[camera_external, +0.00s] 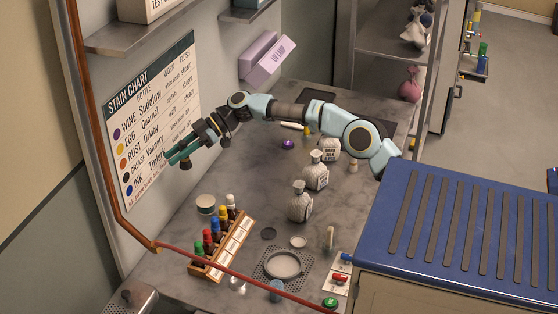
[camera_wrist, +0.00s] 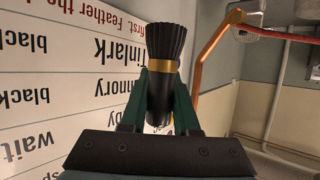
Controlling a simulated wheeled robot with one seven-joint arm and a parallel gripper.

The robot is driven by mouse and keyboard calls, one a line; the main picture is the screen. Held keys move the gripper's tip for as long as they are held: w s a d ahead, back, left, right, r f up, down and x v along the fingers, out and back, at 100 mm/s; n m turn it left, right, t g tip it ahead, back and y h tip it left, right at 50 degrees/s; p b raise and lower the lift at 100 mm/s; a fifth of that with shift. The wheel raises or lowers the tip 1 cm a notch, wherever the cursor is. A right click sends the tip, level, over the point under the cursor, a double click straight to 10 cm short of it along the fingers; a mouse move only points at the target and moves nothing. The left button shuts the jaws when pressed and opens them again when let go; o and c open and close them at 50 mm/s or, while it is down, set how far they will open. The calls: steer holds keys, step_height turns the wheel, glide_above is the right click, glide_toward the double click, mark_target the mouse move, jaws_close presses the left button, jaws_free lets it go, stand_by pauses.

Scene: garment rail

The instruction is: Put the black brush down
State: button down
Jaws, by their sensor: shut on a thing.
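The black brush (camera_wrist: 166,42), with dark bristles and a gold band, is held between the green fingers of my gripper (camera_wrist: 161,88) in the wrist view. My gripper (camera_external: 178,157) is shut on its handle. In the external view my gripper is raised in front of the stain chart (camera_external: 152,120), above the back left of the grey counter (camera_external: 228,170). The brush is too small and dark there to make out clearly. The brush is clear of the counter.
A wooden rack (camera_external: 222,254) of coloured-cap bottles stands at the front left. A round dish (camera_external: 284,264) sits on a perforated mat. A red hose (camera_external: 235,270) crosses the front. Bare counter lies left of the jugs.

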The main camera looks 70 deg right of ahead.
steer(key=shift+n+g+y, duration=0.3)
steer(key=shift+n+g, duration=0.1)
steer(key=f+p, duration=0.1)
steer(key=f, duration=0.5)
steer(key=a+f+p, duration=0.1)
steer(key=f, duration=0.6)
steer(key=a+f+p, duration=0.1)
steer(key=f+p, duration=0.1)
steer(key=f, duration=0.5)
steer(key=shift+a+f, duration=0.15)
steer(key=shift+f, duration=0.25)
steer(key=shift+f+b, duration=0.65)
steer(key=shift+b, duration=0.75)
steer(key=c, duration=0.7)
jaws_free()
steer(key=shift+o, duration=0.2)
steer(key=shift+r, duration=0.1)
